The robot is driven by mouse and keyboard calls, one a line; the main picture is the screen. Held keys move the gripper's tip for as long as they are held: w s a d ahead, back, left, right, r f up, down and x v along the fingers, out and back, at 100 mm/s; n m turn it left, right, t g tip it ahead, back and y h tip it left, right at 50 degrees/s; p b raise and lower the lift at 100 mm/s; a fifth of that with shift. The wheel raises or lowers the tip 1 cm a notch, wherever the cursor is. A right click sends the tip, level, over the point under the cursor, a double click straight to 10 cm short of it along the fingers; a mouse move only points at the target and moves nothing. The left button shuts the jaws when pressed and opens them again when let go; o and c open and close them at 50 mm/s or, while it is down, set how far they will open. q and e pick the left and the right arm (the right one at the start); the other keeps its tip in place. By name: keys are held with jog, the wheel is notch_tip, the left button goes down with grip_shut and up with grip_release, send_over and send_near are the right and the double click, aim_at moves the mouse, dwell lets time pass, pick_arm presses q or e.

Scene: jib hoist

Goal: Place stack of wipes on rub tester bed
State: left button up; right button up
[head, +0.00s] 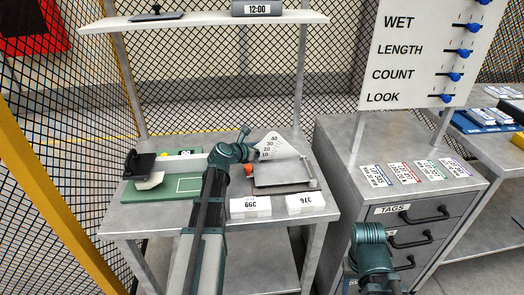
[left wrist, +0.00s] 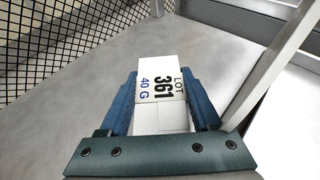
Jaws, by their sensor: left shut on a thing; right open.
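My left gripper (left wrist: 162,88) is shut on a white stack of wipes (left wrist: 161,92) marked LOT 361, 40 G, held above a grey surface. In the head view my left arm hides this stack and its gripper. The rub tester has a green bed (head: 188,186) with a white outline on the table's left side, partly hidden by my arm. A black block (head: 139,164) and a pale piece (head: 150,182) sit at its left end. Two more white stacks, 399 (head: 250,205) and 376 (head: 305,202), lie at the table's front edge. My right gripper (head: 374,286) is open, low before the drawers.
A scale with a fan dial (head: 280,148) and metal pan (head: 282,176) stands right of the bed. A shelf (head: 205,22) on posts spans above. A drawer cabinet (head: 335,150) with several printed cards stands right. Mesh fencing and a yellow post (head: 45,180) bound the left.

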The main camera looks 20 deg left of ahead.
pick_arm(q)
jog(key=shift+f, duration=0.1)
jog(key=shift+f, duration=0.15)
jog(key=o, duration=1.4)
jog(key=shift+r, duration=0.2)
